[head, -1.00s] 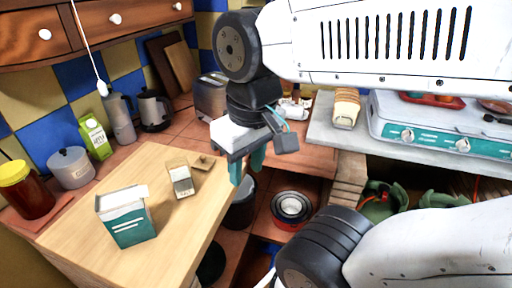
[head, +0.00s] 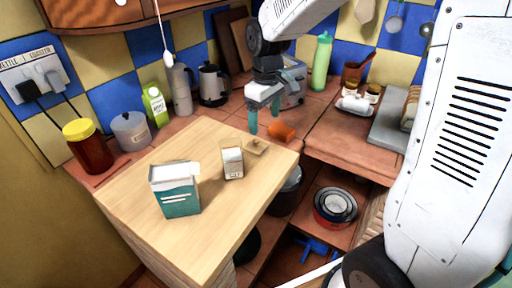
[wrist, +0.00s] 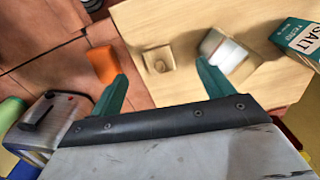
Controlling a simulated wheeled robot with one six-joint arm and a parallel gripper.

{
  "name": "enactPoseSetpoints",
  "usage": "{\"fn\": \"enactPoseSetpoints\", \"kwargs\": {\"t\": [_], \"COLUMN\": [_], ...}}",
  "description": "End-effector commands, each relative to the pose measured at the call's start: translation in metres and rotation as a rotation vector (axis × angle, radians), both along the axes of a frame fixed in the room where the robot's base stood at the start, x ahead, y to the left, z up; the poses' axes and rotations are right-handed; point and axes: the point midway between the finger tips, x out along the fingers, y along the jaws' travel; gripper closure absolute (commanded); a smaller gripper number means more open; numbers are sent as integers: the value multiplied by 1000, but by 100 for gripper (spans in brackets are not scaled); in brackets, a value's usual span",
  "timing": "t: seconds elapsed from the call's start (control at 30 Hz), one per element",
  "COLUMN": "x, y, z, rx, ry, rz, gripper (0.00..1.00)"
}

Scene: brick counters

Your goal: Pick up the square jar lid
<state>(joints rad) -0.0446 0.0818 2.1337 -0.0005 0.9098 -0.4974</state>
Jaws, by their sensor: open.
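The square jar lid (head: 257,146) is a small flat wooden square with a knob on top. It lies on the wooden table near its back right corner, and it also shows in the wrist view (wrist: 157,60) between my fingertips in the picture. A small square jar (head: 232,162) stands to its left in the head view, with its top apparently open. My gripper (head: 264,118) has two teal fingers, is open and empty, and hangs above and behind the lid. In the wrist view my gripper (wrist: 163,72) has its fingers spread apart, with nothing between them.
An orange object (head: 281,131) lies close to the lid, beside the left finger in the wrist view. A teal and white salt box (head: 176,190) stands on the table (head: 215,225). A toaster (head: 291,88) and kettle (head: 213,84) stand behind. Free tabletop surrounds the lid's front.

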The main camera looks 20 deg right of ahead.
Motion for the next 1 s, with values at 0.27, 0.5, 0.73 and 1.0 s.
{"fn": "enactPoseSetpoints", "kwargs": {"t": [0.27, 0.5, 0.73, 1.0], "x": [37, 37, 35, 35], "y": [5, 6, 8, 8], "z": [-42, -68, -101, -118], "rx": [-1, -1, -2, -1], "ry": [18, 19, 20, 17], "rz": [85, 88, 87, 86], "gripper": [20, 20, 20, 20]}}
